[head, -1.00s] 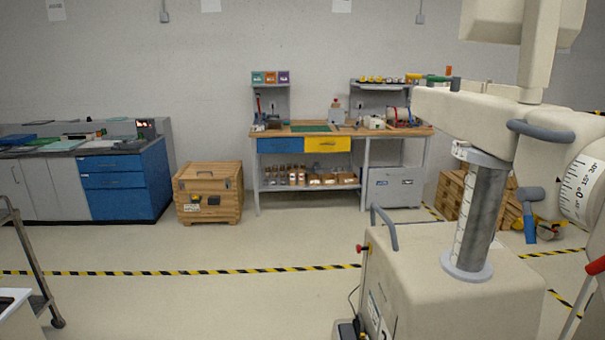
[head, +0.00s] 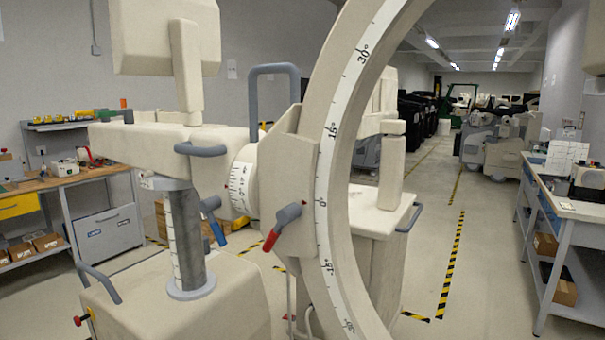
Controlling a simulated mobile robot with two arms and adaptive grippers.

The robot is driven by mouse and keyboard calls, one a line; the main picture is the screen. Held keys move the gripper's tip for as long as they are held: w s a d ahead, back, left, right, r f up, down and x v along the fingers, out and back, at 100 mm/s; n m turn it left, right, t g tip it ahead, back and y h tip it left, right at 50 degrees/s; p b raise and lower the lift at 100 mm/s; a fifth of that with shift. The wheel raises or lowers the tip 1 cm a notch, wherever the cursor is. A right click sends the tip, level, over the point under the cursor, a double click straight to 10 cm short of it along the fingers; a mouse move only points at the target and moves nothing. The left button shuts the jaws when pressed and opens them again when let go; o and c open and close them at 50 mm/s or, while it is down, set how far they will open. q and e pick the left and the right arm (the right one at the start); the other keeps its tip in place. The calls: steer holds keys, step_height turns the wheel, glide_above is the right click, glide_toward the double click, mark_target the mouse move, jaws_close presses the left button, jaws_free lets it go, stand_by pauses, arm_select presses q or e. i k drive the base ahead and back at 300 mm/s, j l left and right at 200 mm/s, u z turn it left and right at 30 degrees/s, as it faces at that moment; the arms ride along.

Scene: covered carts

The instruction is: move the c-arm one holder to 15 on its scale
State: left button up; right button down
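The c-arm (head: 330,128) fills the middle of the head view as a large cream arc. A white scale strip on it reads 30°, 15°, 0°, -15° and -30° from top to bottom. Its holder (head: 285,177) is the cream block at the arc's left side, beside the strip's 15° to 0° stretch. A grey lever with a red tip (head: 282,226) sits on the holder. Left of it is a round collar (head: 241,188) with its own degree scale; its exact reading is too small to tell. A grey lever with a blue tip (head: 214,220) hangs by the collar. Neither gripper shows.
The cream base (head: 180,310) and grey column (head: 187,240) stand at left. A second cream machine (head: 385,225) stands behind the arc. Workbenches flank the scene at left (head: 75,180) and right (head: 575,215). An aisle with yellow-black floor tape (head: 452,265) is clear between.

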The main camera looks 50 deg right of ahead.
mark_target(276, 171)
steer(key=z, duration=1.5)
